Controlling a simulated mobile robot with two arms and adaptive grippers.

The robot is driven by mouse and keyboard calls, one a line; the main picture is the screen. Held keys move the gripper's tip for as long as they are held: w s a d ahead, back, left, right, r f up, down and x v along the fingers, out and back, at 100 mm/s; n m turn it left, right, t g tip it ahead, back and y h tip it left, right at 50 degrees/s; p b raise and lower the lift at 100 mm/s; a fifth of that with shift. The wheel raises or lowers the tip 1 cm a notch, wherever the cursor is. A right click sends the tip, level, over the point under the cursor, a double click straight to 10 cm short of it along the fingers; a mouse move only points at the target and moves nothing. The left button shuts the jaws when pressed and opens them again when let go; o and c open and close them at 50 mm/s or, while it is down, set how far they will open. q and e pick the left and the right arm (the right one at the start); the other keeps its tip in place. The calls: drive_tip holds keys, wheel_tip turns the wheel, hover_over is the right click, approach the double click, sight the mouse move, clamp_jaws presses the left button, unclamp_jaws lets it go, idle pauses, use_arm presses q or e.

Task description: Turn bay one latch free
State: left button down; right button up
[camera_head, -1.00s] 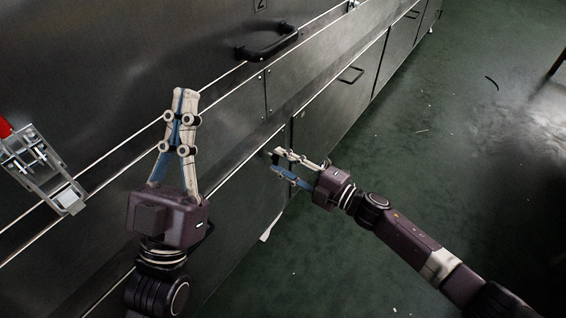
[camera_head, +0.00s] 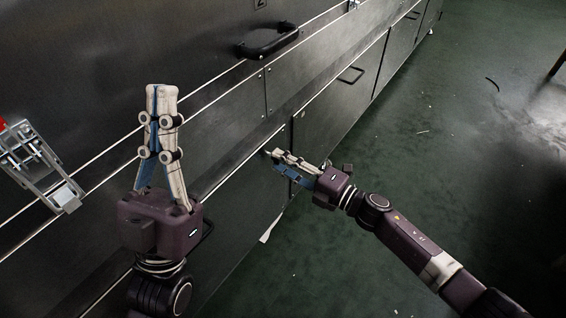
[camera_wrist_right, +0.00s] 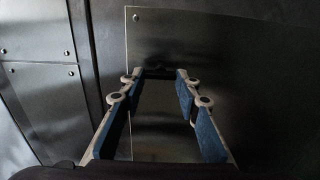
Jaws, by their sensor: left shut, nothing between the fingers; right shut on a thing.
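A silvery metal latch (camera_head: 42,168) with a red end cut off by the picture edge is on the dark cabinet front at the far left of the head view. I cannot read a bay number beside it. My left gripper (camera_head: 161,90) is shut and empty, pointing up the picture, to the right of the latch and apart from it. My right gripper (camera_head: 272,154) is low at the cabinet front. In the right wrist view its fingertips are shut on a dark bar (camera_wrist_right: 159,72), which looks like a handle and is partly hidden.
A black handle (camera_head: 267,41) is on the upper panel, below a partly cut-off number mark. A smaller handle (camera_head: 351,75) is on a lower panel. Another small latch (camera_head: 353,5) shows at the top. The green floor (camera_head: 430,160) at the right is mostly clear.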

drive_tip(key=o, duration=1.2)
drive_tip(key=shift+c, duration=0.2)
drive_tip(key=v, duration=1.2)
